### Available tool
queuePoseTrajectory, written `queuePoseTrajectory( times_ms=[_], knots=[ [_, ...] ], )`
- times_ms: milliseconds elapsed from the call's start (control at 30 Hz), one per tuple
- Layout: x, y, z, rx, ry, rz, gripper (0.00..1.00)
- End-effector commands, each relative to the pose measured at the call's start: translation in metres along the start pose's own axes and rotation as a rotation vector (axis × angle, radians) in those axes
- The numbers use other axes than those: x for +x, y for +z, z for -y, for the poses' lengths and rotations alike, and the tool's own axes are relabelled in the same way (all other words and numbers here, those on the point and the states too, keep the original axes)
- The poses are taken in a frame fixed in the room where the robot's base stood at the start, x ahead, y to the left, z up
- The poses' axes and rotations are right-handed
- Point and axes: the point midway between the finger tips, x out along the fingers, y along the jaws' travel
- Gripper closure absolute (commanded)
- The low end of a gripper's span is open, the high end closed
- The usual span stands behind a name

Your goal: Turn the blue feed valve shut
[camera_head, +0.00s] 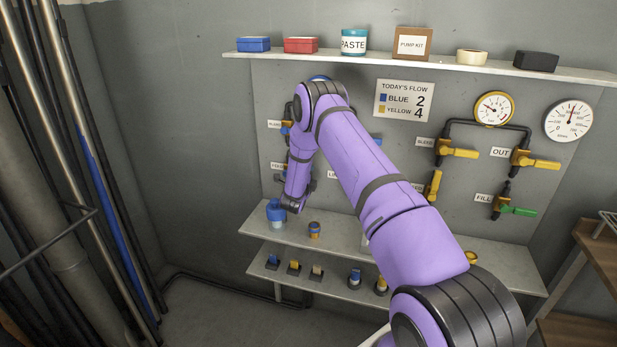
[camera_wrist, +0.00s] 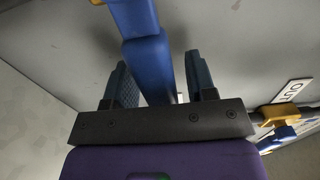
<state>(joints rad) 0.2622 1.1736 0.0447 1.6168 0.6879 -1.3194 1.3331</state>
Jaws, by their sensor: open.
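In the wrist view a long blue lever (camera_wrist: 137,18) runs down between the two fingers of my gripper (camera_wrist: 157,62). The fingers are open, one on each side of it, with a gap on the right; I cannot tell whether the left one touches. The lever's lower end widens into a thicker blue grip (camera_wrist: 148,65). In the head view my arm's end is low at the panel's left, beside a partly covered label (camera_head: 277,166) that seems to read FEED. My arm hides the feed valve and my fingers there.
In the wrist view another valve with a blue handle (camera_wrist: 276,140) sits by an OUT label (camera_wrist: 291,92). Below my arm's end, a shelf (camera_head: 256,225) holds a blue-topped container (camera_head: 276,211) and a small orange-and-blue part (camera_head: 314,230). Yellow-handled valves (camera_head: 459,152) are further right.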

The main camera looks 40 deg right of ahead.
Motion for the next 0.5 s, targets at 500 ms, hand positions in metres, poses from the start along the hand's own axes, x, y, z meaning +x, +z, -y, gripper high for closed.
queuePoseTrajectory(
  times_ms=[500],
  knots=[
    [-0.072, 0.001, -0.001, -0.001, 0.003, 0.002, 0.49]
  ],
)
